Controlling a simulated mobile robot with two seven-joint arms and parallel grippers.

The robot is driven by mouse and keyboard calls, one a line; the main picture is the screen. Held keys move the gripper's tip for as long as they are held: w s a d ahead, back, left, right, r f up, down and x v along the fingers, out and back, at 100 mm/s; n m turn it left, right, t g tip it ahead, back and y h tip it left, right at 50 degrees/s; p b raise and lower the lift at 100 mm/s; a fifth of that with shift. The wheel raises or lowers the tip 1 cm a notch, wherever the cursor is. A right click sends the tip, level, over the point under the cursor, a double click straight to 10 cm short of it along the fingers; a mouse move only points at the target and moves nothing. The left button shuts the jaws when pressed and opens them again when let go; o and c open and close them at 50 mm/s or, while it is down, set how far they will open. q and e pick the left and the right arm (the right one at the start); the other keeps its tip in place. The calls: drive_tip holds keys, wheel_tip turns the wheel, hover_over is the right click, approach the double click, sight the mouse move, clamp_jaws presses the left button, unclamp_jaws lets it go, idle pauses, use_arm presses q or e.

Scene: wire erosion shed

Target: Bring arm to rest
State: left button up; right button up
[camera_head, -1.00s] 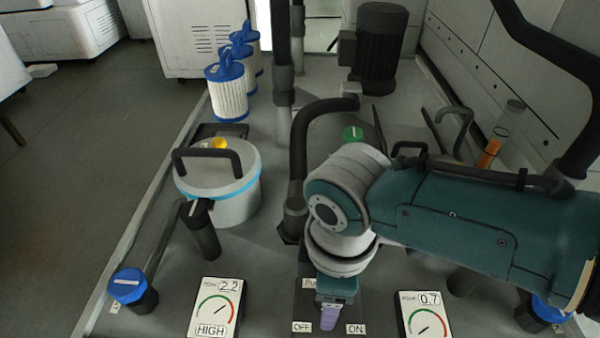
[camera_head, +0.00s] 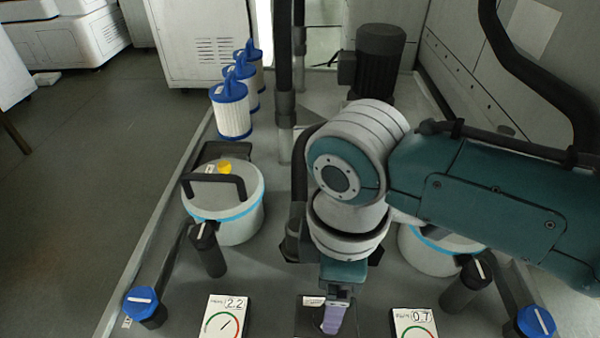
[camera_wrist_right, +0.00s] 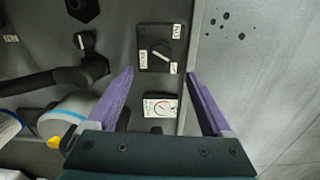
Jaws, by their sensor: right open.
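My right arm (camera_head: 475,190) reaches in from the right in the head view, its wrist bent down over the middle of the panel. My right gripper (camera_head: 335,316) points down over the dark switch plate (camera_head: 310,318); only part of its purple fingers shows there. In the right wrist view the gripper (camera_wrist_right: 160,80) is open, with nothing between its two purple fingers. Beyond the fingertips is the switch plate with its rotary knob (camera_wrist_right: 160,53). My left gripper is not in view.
Gauges stand left (camera_head: 225,316) and right (camera_head: 413,322) of the switch. Lidded canisters, left (camera_head: 228,222) and partly hidden right (camera_head: 425,258), flank the pipes. Blue-capped valves (camera_head: 141,300) sit near the front. Blue-white filters (camera_head: 231,112) and a black motor (camera_head: 378,58) stand behind.

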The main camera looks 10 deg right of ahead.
drive_tip(key=shift+r, duration=0.45)
drive_tip(key=s+r+m+t+y+p, duration=0.2)
drive_tip(key=s+r+m+p, duration=0.55)
drive_tip(key=r, duration=0.55)
drive_tip(key=s+d+r+m+t+h+p, duration=0.2)
drive_tip(key=s+d+r+m+p, duration=0.3)
drive_tip(key=d+r, duration=0.35)
wheel_tip(320, 180, up, 37)
drive_tip(key=p, duration=3.7)
drive_tip(key=shift+d, duration=0.35)
drive_tip(key=shift+s+f+n, duration=0.1)
drive_tip(key=shift+n, duration=0.15)
